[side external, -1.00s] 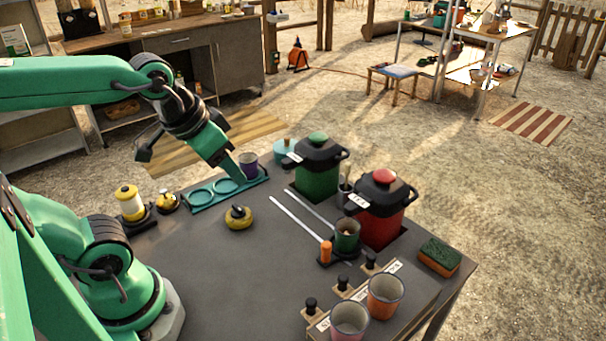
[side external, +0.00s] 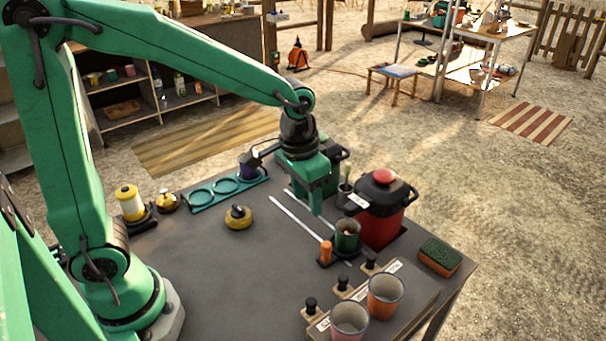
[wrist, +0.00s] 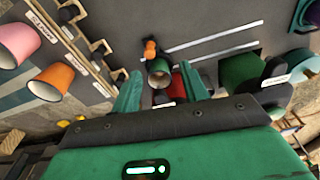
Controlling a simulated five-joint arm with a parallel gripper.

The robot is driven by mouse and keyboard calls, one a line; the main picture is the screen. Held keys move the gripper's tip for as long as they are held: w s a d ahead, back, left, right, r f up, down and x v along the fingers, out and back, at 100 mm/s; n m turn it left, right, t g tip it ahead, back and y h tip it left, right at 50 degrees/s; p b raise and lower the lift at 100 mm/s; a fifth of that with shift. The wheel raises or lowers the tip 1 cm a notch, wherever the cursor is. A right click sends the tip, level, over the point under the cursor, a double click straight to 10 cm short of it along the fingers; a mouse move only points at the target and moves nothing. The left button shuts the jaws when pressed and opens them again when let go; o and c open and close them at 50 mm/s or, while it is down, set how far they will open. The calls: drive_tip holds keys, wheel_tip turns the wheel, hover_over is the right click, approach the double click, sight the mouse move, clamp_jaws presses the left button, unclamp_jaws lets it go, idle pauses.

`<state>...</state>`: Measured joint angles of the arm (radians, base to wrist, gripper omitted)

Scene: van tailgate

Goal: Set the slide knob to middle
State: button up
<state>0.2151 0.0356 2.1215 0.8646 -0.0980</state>
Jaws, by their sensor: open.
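An orange knob (side external: 326,252) stands on a dark carriage beside a dark green cup (side external: 347,236). The carriage is at the near right end of two pale parallel rails (side external: 297,217). The knob also shows upright in the wrist view (wrist: 150,49), with the rails (wrist: 214,40) running off to the right. My gripper (side external: 316,207) is above the table by the rails, up and left of the knob in the side view. In the wrist view its two green fingers (wrist: 159,70) are spread and empty, with the cup appearing between them.
A red lidded pot (side external: 380,215) stands right of the cup; my gripper hides most of a green pot. Black pegs (side external: 342,284), an orange cup (side external: 385,296), a pink cup (side external: 349,321) and a sponge (side external: 440,257) are at the right. The table's front middle is clear.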

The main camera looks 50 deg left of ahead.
drive_tip(key=g, duration=0.1)
hover_over(327, 244)
drive_tip(key=f, duration=0.6)
drive_tip(key=shift+d+f, duration=0.2)
drive_tip(key=shift+a+f, duration=0.15)
drive_tip(key=shift+f, duration=1.8)
drive_tip(key=shift+a+f, duration=0.1)
drive_tip(key=shift+f, duration=1.85)
clamp_jaws()
